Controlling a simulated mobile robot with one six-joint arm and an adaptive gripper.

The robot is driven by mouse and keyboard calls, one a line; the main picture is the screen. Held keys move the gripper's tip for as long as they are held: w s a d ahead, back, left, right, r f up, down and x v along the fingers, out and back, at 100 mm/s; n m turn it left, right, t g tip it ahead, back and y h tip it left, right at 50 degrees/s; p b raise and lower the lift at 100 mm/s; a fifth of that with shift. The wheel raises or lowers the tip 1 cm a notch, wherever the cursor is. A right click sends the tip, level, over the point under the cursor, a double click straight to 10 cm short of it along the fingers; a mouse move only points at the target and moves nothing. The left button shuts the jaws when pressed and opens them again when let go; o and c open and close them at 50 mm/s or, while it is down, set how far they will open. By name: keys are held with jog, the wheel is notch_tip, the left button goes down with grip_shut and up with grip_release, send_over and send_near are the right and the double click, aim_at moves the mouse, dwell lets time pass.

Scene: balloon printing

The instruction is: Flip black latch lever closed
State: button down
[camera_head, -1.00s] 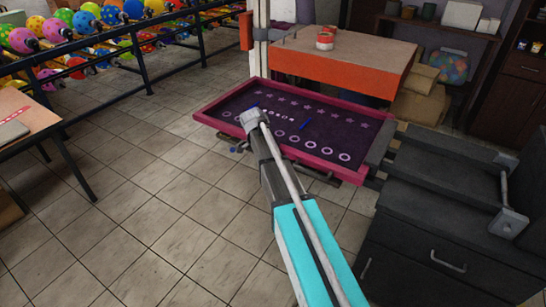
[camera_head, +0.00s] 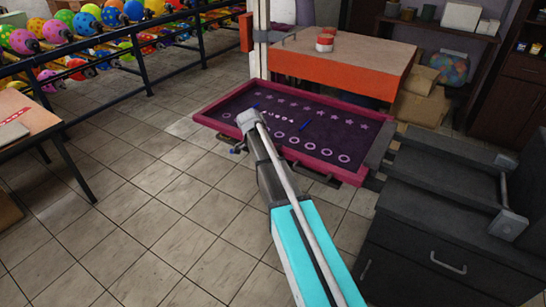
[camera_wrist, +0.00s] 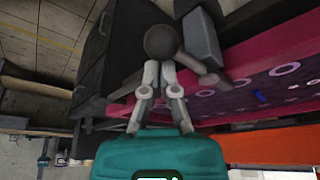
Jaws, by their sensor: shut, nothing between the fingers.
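In the wrist view, my gripper (camera_wrist: 160,68) has its two grey fingers drawn together, with nothing visible between the tips. A dark round knob (camera_wrist: 161,40), which looks like the end of the black latch lever, appears just beyond the fingertips. A dark bar runs from near it towards the pink frame (camera_wrist: 240,60). I cannot tell whether the fingers touch the knob. In the head view, the pink-framed purple screen (camera_head: 228,99) lies flat, and my arm crosses its front left part. The arm hides my fingers and the lever there.
An orange-edged table (camera_head: 330,72) with a red and white tin stands behind the screen. A dark cabinet (camera_head: 430,255) stands at the right. A rack of balloons (camera_head: 85,45) is at the back left, and a side table (camera_head: 20,125) at the left. Tiled floor is clear between.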

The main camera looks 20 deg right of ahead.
notch_tip(320, 180, up, 10)
jog(key=p, duration=1)
jog(key=shift+d, duration=0.15)
dwell(0.7)
jog(key=s+a+n+y, duration=0.2)
jog(key=s+a+n, duration=0.2)
jog(key=s+n, duration=0.5)
jog(key=s+a+f+n+y, duration=0.1)
jog(key=s+a+n, duration=0.3)
jog(key=s+n, duration=0.5)
jog(key=shift+s+n+y, duration=0.4)
jog(key=shift+s+y, duration=0.1)
jog(key=shift+s, duration=2.95)
